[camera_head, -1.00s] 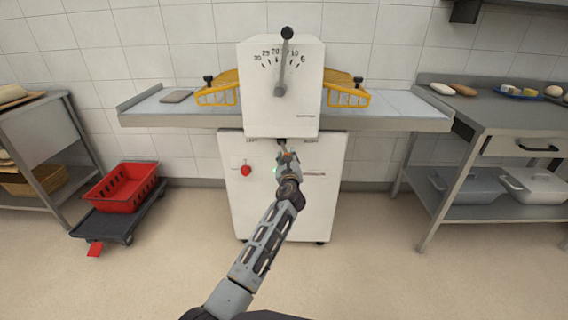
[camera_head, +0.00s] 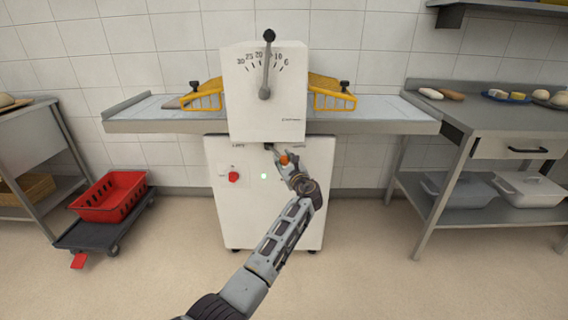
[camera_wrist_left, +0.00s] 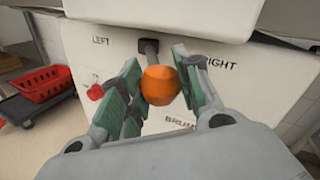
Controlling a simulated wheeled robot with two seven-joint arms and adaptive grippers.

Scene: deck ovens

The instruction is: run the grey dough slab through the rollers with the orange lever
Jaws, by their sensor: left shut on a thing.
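The white dough sheeter (camera_head: 240,105) stands ahead, with a long belt table on each side. The grey dough slab (camera_head: 172,103) lies on the left belt, its right part hidden at the left yellow guard (camera_head: 202,97). The orange lever knob (camera_head: 284,159) sits below the machine head, to the right of its dark pivot. My left gripper (camera_head: 289,163) is shut on it. In the left wrist view, the orange knob (camera_wrist_left: 160,85) is between the green-padded fingers, under the words LEFT and RIGHT. My right gripper is not in view.
A red stop button (camera_head: 234,176) and a small green light (camera_head: 263,176) are on the sheeter's front. A red crate (camera_head: 108,198) sits on a dark trolley at the left. A steel table (camera_head: 490,118) stands at the right. The right belt (camera_head: 385,112) is empty.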

